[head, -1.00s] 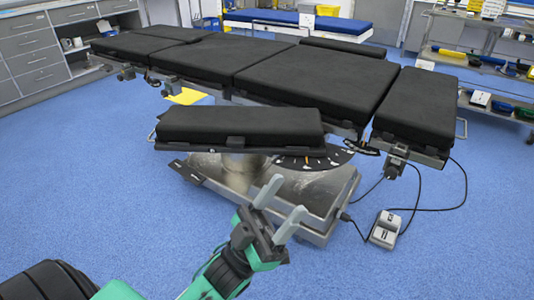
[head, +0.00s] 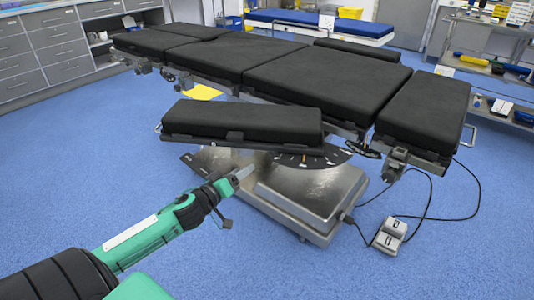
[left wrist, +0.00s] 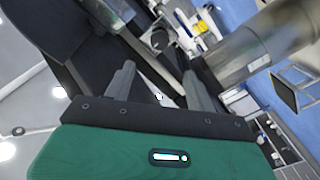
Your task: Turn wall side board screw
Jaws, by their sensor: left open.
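The black side board (head: 242,120) sticks out from the near side of the operating table (head: 325,77), above its metal base. My left gripper (head: 242,173) is just below and in front of this board, seen edge-on, with its fingers pointing right toward the base. In the left wrist view the two grey fingers (left wrist: 160,84) are spread apart, with nothing clearly held. A small pale part (left wrist: 158,97) shows between them, against the dark underside; I cannot tell if it is the screw. The screw is not clearly visible in the head view. My right gripper is not in view.
The metal base (head: 305,195) stands right of my left gripper, and the column (left wrist: 240,55) shows in the left wrist view. A foot pedal (head: 389,236) with cables lies on the floor at right. The blue floor in front is clear.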

